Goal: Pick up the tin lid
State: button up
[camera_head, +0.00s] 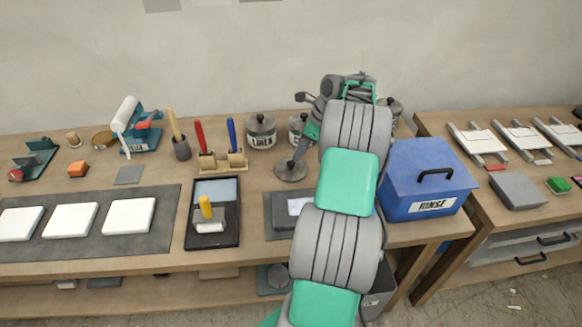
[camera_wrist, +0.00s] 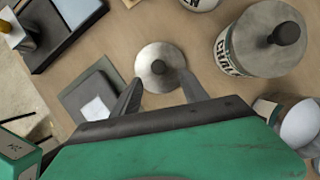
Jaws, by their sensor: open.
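The tin lid (camera_head: 291,173) is a round grey metal disc with a dark knob. It lies flat on the bench, left of my arm in the head view. In the wrist view the lid (camera_wrist: 150,55) is just beyond my fingertips, its knob roughly centred between them. My gripper (camera_wrist: 160,90) is open and empty, one finger to each side of the lid's near part. I cannot tell whether either finger touches it. In the head view my arm hides much of the bench right of the lid.
A lidded tin (camera_wrist: 240,55) stands right of the lid in the wrist view. A dark grey square plate (camera_wrist: 85,95) with a white piece lies left. The head view shows a LIME tin (camera_head: 261,135), a brush stand (camera_head: 222,164), a black tray (camera_head: 212,243) and a blue RINSE box (camera_head: 425,185).

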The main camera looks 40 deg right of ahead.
aim_at(292, 163)
jog(key=x, duration=0.7)
jog(key=shift+s+a+p, duration=0.1)
jog(key=shift+p, duration=0.2)
grip_shut()
